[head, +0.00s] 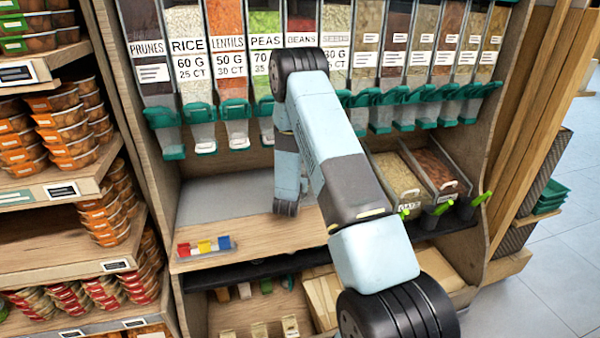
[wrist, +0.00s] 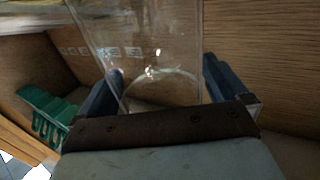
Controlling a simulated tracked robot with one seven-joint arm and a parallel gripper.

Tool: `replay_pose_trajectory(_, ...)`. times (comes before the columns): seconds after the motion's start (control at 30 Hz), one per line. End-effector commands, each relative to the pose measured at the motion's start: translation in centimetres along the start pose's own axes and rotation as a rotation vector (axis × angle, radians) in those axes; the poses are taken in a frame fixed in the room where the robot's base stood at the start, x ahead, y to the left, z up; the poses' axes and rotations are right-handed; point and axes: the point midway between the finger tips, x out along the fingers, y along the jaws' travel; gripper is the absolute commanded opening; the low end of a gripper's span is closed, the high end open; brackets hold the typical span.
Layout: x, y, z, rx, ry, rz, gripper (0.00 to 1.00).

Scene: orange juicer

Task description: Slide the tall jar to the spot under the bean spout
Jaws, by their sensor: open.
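A tall clear jar (wrist: 150,60) stands between the two blue fingers of my gripper (wrist: 165,90) in the wrist view. The fingers are open, one on each side of the jar; I cannot tell whether either touches it. In the head view my arm hides the jar and the fingers. The bean dispenser, with its BEANS label (head: 301,39), is in the back row, between peas and another bin. My arm hides its spout and the spot below it.
A row of dispensers with teal spouts (head: 202,113) hangs above the wooden counter (head: 245,236). Small coloured blocks (head: 204,246) lie at its front left. Open bins (head: 400,180) stand to the right. Shelves with packed tubs (head: 60,120) flank the left.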

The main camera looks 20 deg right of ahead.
Motion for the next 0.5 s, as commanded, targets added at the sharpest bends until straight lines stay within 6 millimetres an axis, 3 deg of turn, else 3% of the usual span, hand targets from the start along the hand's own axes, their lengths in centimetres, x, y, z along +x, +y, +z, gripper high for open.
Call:
replay_pose_trajectory(0.17, -1.8, -0.1, 0.1, 0.000, -0.002, -0.002, 1.00)
replay_pose_trajectory(0.5, -8.4, -0.1, 0.1, -0.002, -0.003, -0.003, 1.00)
